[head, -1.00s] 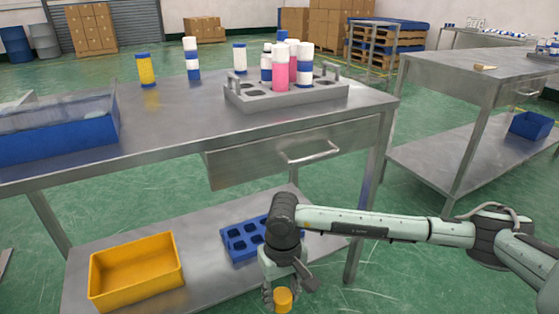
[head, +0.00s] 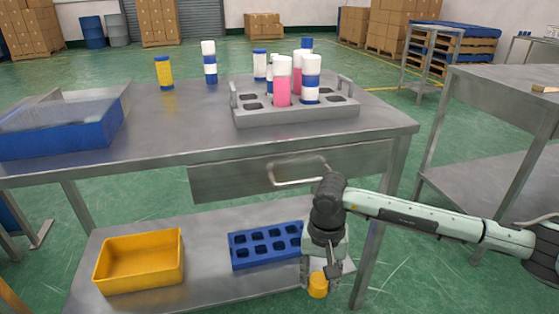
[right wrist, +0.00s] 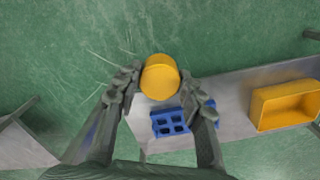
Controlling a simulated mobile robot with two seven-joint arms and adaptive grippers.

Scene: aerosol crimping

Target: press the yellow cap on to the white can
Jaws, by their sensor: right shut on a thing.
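The yellow cap (head: 318,286) is in my right gripper (head: 316,270), low in front of the table's right side; in the right wrist view the cap (right wrist: 160,78) sits between the two fingers, which are shut on it. White containers stand on the table: one with blue bands (head: 209,62) at the back, one with a blue top (head: 259,64) behind the grey rack, and a white-and-blue one (head: 311,78) in the rack. I cannot tell which is the white can meant. My left gripper is not in view.
The grey rack (head: 290,115) also holds pink bottles (head: 282,82). A yellow bottle (head: 163,73) and a blue bin (head: 60,140) are on the table's left. The lower shelf holds a yellow bin (head: 140,285) and a blue holed tray (head: 265,250).

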